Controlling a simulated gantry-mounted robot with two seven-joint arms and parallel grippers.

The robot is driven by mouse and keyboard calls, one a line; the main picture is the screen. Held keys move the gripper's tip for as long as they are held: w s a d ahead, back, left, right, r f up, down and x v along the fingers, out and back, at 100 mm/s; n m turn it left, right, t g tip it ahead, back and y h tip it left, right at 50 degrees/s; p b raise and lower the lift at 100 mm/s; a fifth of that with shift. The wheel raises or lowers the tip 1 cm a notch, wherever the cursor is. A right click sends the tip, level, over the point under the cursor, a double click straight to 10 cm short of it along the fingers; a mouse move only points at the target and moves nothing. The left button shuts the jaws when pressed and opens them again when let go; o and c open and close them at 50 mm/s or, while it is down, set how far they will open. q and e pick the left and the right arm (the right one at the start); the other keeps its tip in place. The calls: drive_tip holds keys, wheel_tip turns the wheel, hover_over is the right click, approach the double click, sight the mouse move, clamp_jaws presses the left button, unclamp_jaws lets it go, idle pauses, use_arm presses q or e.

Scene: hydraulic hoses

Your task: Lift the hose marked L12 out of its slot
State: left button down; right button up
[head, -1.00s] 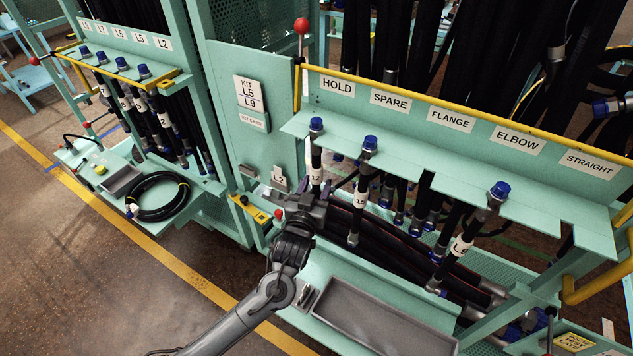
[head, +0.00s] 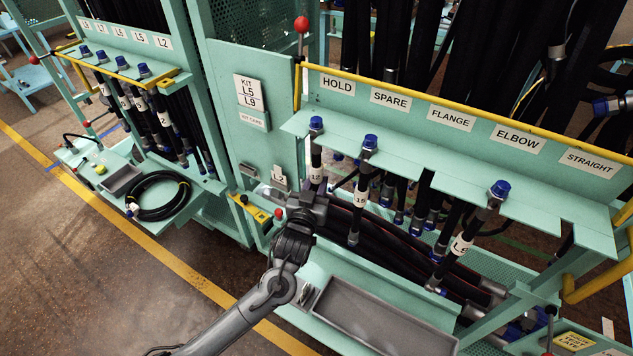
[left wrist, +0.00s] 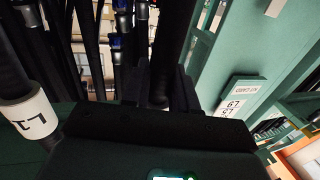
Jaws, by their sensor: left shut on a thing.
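The hose marked L12 (head: 316,159) hangs upright in the slot under the HOLD sign (head: 337,86), at the left end of the rack. Its blue cap (head: 316,123) sits above the slotted shelf, and its white label shows "12". My left gripper (head: 314,198) is shut on this hose just below the label and hides the part behind it. In the left wrist view the dark hose (left wrist: 172,45) runs up from between the fingers (left wrist: 168,92). My right gripper is not in view.
A neighbouring capped hose (head: 357,205) hangs close to the right, under SPARE. Another capped hose (head: 467,236) hangs under ELBOW. A yellow rail (head: 450,115) runs along the rack top. A grey tray (head: 385,322) lies in front, below thick black hoses.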

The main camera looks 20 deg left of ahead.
use_arm(q)
drive_tip(key=shift+r, duration=0.1)
drive_tip(key=shift+r, duration=0.3)
drive_tip(key=s+a+p, duration=0.1)
drive_tip(key=s+a, duration=0.2)
drive_tip(key=s, duration=1.4)
drive_tip(key=shift+s, duration=0.35)
drive_tip(key=shift+a, duration=0.1)
